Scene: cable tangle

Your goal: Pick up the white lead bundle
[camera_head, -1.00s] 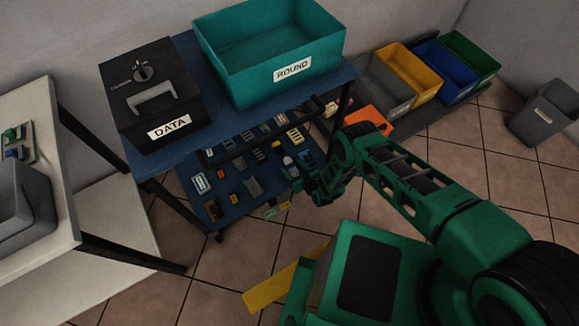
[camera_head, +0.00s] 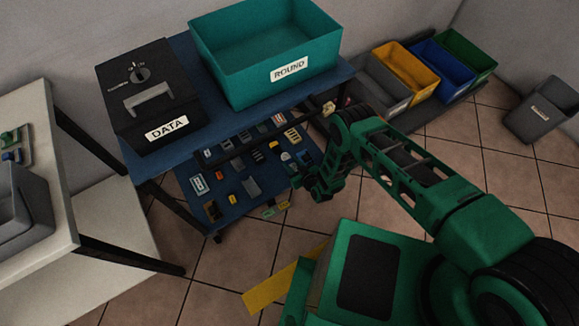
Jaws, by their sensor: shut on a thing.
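My gripper (camera_head: 299,183) is at the front right edge of the blue lower shelf (camera_head: 232,213), low beside the small parts there. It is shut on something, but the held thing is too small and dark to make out. A small whitish item (camera_head: 285,157) lies on the shelf just beyond the gripper; I cannot tell whether it is the white lead bundle. I cannot pick out the bundle for certain. The teal ROUND bin (camera_head: 222,83) and the black DATA box (camera_head: 125,128) stand on the blue tabletop above.
Several small parts lie on the lower shelf under the tabletop (camera_head: 345,72). Grey, yellow (camera_head: 404,70), blue and green bins line the wall at the right. A grey waste bin (camera_head: 541,113) stands far right. A white table (camera_head: 55,115) is at left. Tiled floor is open at right.

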